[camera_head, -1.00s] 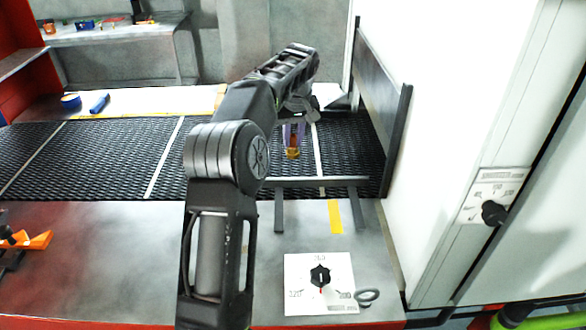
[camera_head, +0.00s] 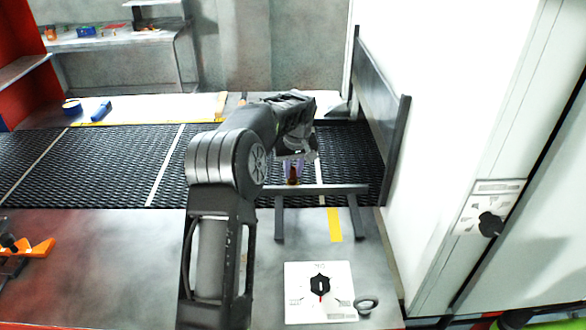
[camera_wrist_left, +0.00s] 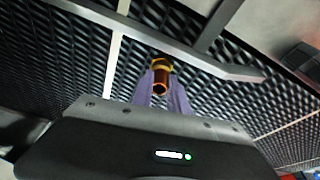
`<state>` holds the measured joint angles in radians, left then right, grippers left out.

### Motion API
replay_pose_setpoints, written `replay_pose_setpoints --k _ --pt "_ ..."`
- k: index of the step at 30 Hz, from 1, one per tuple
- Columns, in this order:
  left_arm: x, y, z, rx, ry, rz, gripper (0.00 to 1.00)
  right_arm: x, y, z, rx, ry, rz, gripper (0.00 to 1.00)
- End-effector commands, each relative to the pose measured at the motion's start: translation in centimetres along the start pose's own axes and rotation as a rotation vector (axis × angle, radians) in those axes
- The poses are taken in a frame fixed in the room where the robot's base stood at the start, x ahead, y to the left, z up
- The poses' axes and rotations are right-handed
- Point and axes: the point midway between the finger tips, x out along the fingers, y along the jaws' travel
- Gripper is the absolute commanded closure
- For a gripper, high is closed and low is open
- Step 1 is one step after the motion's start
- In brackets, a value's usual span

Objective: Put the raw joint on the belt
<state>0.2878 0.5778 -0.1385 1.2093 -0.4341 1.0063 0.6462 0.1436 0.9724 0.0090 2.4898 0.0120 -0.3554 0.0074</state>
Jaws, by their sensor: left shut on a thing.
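The raw joint (camera_wrist_left: 160,78) is a small copper-coloured pipe piece with a brassy top end. My left gripper (camera_head: 293,172) is shut on it, with its purple fingers on either side; the fingers also show in the left wrist view (camera_wrist_left: 163,98). In the head view the joint (camera_head: 293,181) hangs below the fingers, over the right part of the black mesh belt (camera_head: 225,150), just behind the grey rail. I cannot tell whether its lower end touches the mesh. My right gripper is not in view.
The grey rail (camera_head: 330,188) on two legs stands at the belt's front edge. A dark upright panel (camera_head: 382,115) closes the belt's right end. A dial plate (camera_head: 320,292) and a grey ring (camera_head: 367,305) are in front. The belt's left part is clear.

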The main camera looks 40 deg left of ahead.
Motion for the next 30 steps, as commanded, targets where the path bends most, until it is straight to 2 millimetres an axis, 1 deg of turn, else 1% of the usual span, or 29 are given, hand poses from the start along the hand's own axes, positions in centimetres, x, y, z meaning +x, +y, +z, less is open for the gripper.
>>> replay_pose_setpoints --k 5,9,10,17,25,27,30 --pt "-0.1 0.0 0.0 0.000 0.001 0.001 1.00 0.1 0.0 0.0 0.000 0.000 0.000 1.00" --pt "0.4 0.0 0.1 0.000 0.001 0.001 1.00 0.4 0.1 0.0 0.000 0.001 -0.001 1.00" --pt "0.3 0.0 0.1 0.000 0.000 0.000 0.78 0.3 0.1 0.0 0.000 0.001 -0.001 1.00" --pt "0.3 0.0 0.1 0.000 -0.001 0.000 0.60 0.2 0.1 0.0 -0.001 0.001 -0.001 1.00" --pt "0.2 0.0 0.1 0.000 0.000 0.000 0.59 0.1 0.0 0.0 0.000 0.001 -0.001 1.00" --pt "-0.2 0.0 0.0 0.000 0.000 0.000 0.59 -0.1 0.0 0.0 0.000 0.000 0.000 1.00" --pt "-0.7 0.1 0.0 0.000 0.001 0.001 0.59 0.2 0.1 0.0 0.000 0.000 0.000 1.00"
